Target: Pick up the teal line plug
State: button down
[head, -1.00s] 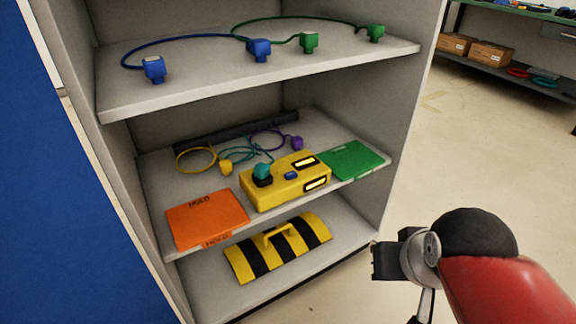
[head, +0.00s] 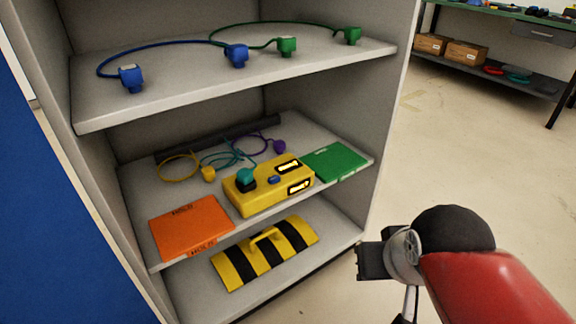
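The teal line plug (head: 245,175) sits on top of the yellow box (head: 268,190), at its left end, on the middle shelf. It rests in or on a dark socket there; how deep it sits I cannot tell. A teal cord (head: 222,158) lies coiled behind it on the shelf. My gripper (head: 366,261) is at the lower right, in front of the cabinet and well apart from the plug. Its fingers are seen side-on and small, so I cannot tell whether they are open.
An orange folder (head: 191,226) and a green folder (head: 337,163) flank the yellow box. Yellow (head: 208,174) and purple (head: 279,146) plugs lie behind it. The upper shelf (head: 180,88) hangs above; a striped yellow-black object (head: 265,252) is below.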

aim_at(245, 175)
jog(key=i+l+u, duration=0.2)
jog(key=l+u, duration=0.2)
jog(key=i+l+u, duration=0.1)
jog(key=l+u, duration=0.3)
jog(key=l, duration=0.15)
jog(key=l+u, duration=0.4)
jog(key=l, duration=0.15)
